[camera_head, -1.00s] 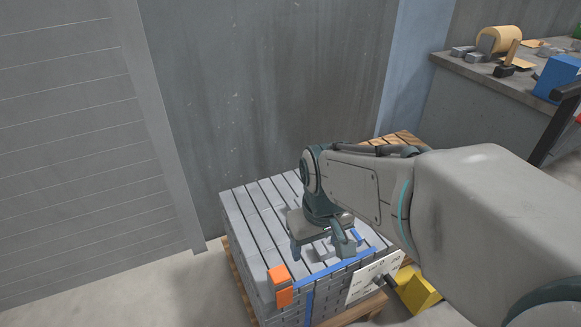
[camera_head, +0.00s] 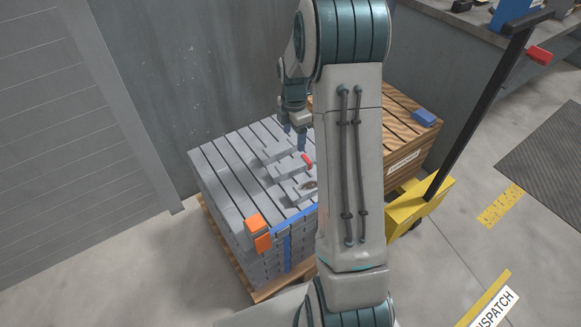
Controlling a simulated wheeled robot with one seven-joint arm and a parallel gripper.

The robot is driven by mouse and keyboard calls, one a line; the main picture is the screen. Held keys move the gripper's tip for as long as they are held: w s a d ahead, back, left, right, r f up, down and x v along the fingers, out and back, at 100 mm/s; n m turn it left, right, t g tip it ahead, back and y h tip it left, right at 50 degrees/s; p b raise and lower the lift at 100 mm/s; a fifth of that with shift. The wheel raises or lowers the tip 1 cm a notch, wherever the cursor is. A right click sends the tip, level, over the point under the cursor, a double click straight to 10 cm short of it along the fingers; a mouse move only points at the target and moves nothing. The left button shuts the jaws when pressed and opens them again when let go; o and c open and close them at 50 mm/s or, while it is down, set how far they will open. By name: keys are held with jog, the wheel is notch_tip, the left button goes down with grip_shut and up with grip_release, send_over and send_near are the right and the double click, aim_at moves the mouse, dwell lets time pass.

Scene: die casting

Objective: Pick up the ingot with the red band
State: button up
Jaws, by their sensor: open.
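Several grey ingots lie on top of a strapped stack of grey bars (camera_head: 225,165). The ingot with the red band (camera_head: 307,161) lies near the right part of the stack's top, partly hidden by my arm. My gripper (camera_head: 295,140) points down, open and empty, just behind and a little left of the red band. I cannot tell its exact height over the ingots. Other ingots without a red band lie beside it, one farther back (camera_head: 278,151) and one nearer the front (camera_head: 292,190).
An orange corner piece (camera_head: 257,230) and blue straps (camera_head: 287,252) are on the stack, which stands on a wooden pallet (camera_head: 262,295). A wooden crate (camera_head: 425,150) with a blue item (camera_head: 424,117) stands at right. A yellow pallet jack (camera_head: 425,200) is beside it. A wall rises behind.

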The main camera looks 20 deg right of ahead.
aim_at(290, 164)
notch_tip(290, 164, down, 8)
jog(key=shift+f+b, duration=0.25)
jog(key=shift+b, duration=0.85)
jog(key=f, duration=0.1)
jog(key=f+b, duration=0.1)
jog(key=f, duration=0.1)
jog(key=a+f+b, duration=0.1)
jog(key=f, duration=0.1)
jog(key=shift+w, duration=0.1)
jog(key=shift+c, duration=0.4)
grip_shut()
jog(key=shift+w+r, duration=0.1)
jog(key=shift+r, duration=0.05)
